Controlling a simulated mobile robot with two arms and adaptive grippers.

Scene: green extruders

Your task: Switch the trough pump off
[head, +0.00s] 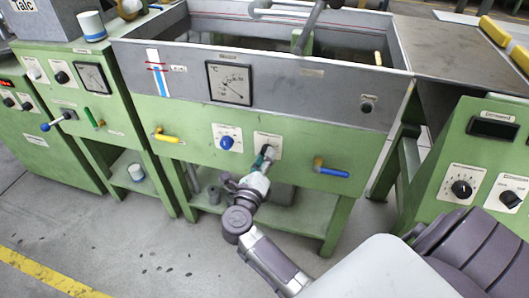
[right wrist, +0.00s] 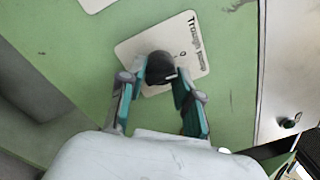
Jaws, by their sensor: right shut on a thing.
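The trough pump switch is a black knob (right wrist: 160,68) on a white plate labelled "Trough pump" (right wrist: 190,45) in the right wrist view. In the head view its white plate (head: 267,140) sits on the green front of the trough, right of a blue knob. My right gripper (head: 266,153) reaches this plate from below. Its teal fingers are on both sides of the black knob in the right wrist view (right wrist: 158,84), shut on it. The knob is mostly hidden by the gripper in the head view. My left gripper is not in view.
A blue knob (head: 225,143) on its own plate is close at left. A yellow-handled valve (head: 166,136) and a blue-handled valve (head: 332,170) stick out of the trough front. A control cabinet (head: 470,160) stands at right. The floor in front is clear.

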